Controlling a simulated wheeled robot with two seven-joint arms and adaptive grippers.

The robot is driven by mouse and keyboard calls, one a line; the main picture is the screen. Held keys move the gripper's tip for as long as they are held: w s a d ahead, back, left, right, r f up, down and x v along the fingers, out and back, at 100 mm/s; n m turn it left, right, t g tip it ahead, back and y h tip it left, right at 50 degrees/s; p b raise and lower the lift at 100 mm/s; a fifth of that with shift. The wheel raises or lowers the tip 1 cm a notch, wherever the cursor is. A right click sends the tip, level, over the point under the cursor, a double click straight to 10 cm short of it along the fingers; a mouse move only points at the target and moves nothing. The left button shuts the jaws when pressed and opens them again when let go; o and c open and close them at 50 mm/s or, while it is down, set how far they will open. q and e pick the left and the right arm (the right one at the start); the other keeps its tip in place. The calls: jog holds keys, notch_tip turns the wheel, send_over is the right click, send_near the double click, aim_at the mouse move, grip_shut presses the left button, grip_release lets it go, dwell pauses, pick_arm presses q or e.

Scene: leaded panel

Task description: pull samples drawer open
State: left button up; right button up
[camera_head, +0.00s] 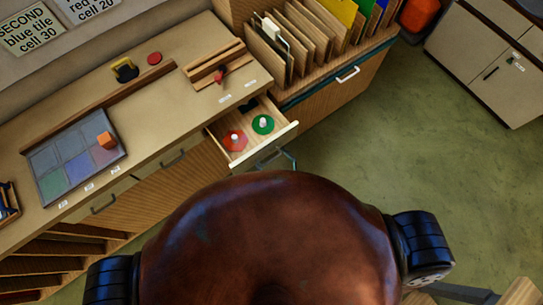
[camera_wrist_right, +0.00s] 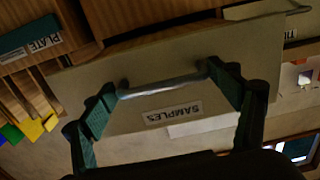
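The samples drawer (camera_head: 292,128) stands partly out of the cabinet in the head view. A red disc (camera_head: 235,140) and a green disc (camera_head: 263,124), each with a white knob, lie inside. In the right wrist view the drawer front (camera_wrist_right: 130,65) carries an upside-down SAMPLES label (camera_wrist_right: 172,114). My right gripper (camera_wrist_right: 163,84) has its two fingers at the two ends of the metal handle (camera_wrist_right: 165,87), seemingly touching it. In the head view my right gripper (camera_head: 278,158) shows only in part at the drawer front, above my body. My left gripper is not in view.
The worktop holds a tile panel (camera_head: 50,155) with an orange cube (camera_head: 106,140), a wooden rail (camera_head: 110,97) and a slotted wooden block (camera_head: 214,62). A folder rack (camera_head: 310,45) stands right of the drawer. Green floor (camera_head: 420,140) is clear on the right.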

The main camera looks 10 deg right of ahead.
jog(key=shift+o, duration=0.4)
jog(key=v, duration=1.2)
jog(key=shift+f, duration=0.1)
